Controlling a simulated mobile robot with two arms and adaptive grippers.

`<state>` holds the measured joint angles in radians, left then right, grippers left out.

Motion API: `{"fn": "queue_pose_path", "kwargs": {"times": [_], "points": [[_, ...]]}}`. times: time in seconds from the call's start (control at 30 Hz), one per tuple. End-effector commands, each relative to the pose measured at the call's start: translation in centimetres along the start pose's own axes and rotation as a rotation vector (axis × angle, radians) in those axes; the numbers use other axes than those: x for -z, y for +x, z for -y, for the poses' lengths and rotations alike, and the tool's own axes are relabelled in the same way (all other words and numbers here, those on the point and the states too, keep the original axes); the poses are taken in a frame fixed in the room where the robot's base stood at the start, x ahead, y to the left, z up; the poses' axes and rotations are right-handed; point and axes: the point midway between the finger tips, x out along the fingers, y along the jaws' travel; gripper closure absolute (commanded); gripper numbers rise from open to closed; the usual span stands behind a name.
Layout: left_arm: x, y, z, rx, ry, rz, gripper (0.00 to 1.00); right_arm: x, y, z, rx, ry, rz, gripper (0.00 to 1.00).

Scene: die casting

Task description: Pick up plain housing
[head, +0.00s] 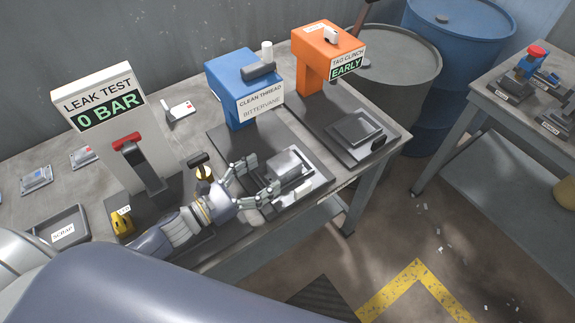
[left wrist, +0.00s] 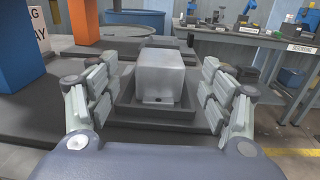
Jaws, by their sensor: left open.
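The plain housing, a bare metal block (head: 289,167), sits in the dark nest (head: 316,187) in front of the blue Clean Thread station. In the left wrist view the housing (left wrist: 160,77) stands upright in the shallow dark tray (left wrist: 127,107), with a small dark hole low on its near face. My left gripper (head: 262,177) is open and reaches in from the left. In the left wrist view its fingers (left wrist: 160,100) stand on either side of the housing with gaps, apart from it. My right gripper is not in view.
The blue Clean Thread station (head: 245,85) and orange Tag Clinch station (head: 318,60) stand behind. The Leak Test station (head: 105,110) and scrap tray (head: 62,228) are left. Blue drum (head: 440,40) and second table (head: 500,100) stand right.

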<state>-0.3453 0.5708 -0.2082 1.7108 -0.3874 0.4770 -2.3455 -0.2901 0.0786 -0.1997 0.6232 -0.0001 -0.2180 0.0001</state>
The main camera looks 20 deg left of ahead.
Motion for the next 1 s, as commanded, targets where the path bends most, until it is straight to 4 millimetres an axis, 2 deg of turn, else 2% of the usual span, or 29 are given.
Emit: {"fn": "queue_pose_path", "kwargs": {"times": [0.1,0.23,0.37,0.57,0.7,1.0], "points": [[-0.1,0.7,-0.1,-0.001,0.001,0.002,0.27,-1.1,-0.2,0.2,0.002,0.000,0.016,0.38],[-0.2,1.9,0.0,0.000,0.001,0.002,0.27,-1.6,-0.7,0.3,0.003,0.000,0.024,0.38],[-0.2,3.0,0.0,-0.001,-0.001,0.002,0.27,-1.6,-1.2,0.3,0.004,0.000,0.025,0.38],[-0.4,5.7,0.0,-0.001,0.000,0.003,0.27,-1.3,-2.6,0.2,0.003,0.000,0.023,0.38],[-0.1,7.1,0.0,-0.001,0.000,0.001,0.27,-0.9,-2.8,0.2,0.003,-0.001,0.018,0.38],[0.0,7.5,0.1,-0.001,0.000,0.000,0.27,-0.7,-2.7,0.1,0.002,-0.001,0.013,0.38]]}}
